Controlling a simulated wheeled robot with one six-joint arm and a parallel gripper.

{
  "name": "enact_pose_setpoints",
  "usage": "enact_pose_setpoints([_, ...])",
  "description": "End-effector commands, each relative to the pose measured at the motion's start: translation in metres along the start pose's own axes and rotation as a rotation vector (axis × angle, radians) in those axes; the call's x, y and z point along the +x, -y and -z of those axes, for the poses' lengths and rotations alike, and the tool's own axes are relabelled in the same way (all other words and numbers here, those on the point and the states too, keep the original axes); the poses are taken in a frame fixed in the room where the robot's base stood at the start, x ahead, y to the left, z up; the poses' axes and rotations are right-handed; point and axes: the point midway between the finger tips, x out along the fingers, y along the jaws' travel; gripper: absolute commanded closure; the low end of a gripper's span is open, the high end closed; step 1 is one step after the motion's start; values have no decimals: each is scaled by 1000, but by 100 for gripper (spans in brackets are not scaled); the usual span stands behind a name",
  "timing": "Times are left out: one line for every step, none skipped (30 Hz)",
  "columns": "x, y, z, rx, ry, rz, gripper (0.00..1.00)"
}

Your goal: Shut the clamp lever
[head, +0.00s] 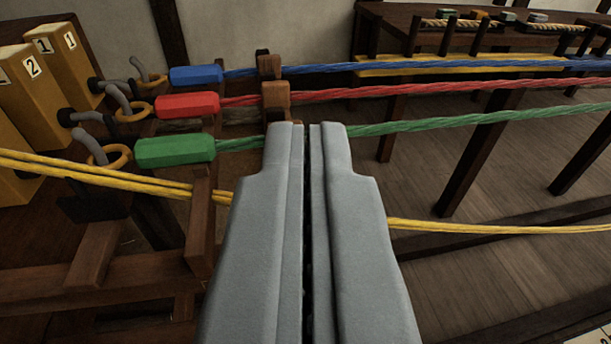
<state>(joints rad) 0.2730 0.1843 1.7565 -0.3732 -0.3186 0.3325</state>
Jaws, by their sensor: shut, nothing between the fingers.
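My gripper (306,128) points away from me in the lower middle of the head view. Its two grey fingers are shut, with only a thin dark gap and nothing between them. Its tips overlap the green rope (480,118). I cannot tell whether they touch it. I cannot make out a clamp lever for certain. Small brown wooden blocks stand at the blue rope (430,66) and the red rope (430,91), just beyond my fingertips; the nearer block (276,100) is partly hidden. My fingers hide what lies behind them.
Blue (196,75), red (188,105) and green (174,151) sleeves join the ropes to hooks at left. Yellow numbered boxes (62,60) stand there. A yellow rope (500,229) passes behind my fingers. A dark table (400,18) stands at the back; open floor shows at right.

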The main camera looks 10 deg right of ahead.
Motion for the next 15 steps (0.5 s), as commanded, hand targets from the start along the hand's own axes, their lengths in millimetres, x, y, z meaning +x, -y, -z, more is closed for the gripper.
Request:
enact_pose_setpoints([-6, 0, 3, -1, 0, 0, 100])
enact_pose_setpoints([-10, 0, 6, -1, 0, 0, 100])
enact_pose_setpoints([-15, 0, 8, 0, 0, 0, 100])
enact_pose_setpoints([-19, 0, 10, 1, 0, -1, 100])
enact_pose_setpoints([-24, 0, 12, 1, 0, -1, 100])
enact_pose_setpoints([-30, 0, 16, 0, 0, -1, 100])
enact_pose_setpoints([-34, 0, 18, -1, 0, -1, 100])
enact_pose_setpoints([-38, 1, 20, -1, 0, -1, 100])
enact_pose_setpoints([-44, 1, 23, 1, -1, -1, 100])
enact_pose_setpoints([-47, 1, 25, 1, -1, -1, 100])
enact_pose_setpoints([-51, 1, 27, 0, 0, -1, 100])
enact_pose_setpoints([-55, 1, 29, -1, 0, -1, 100])
enact_pose_setpoints([-59, 1, 31, 0, -1, -1, 100])
enact_pose_setpoints([-62, 1, 33, 1, -1, -1, 100])
enact_pose_setpoints([-65, 1, 34, 1, 0, -1, 100])
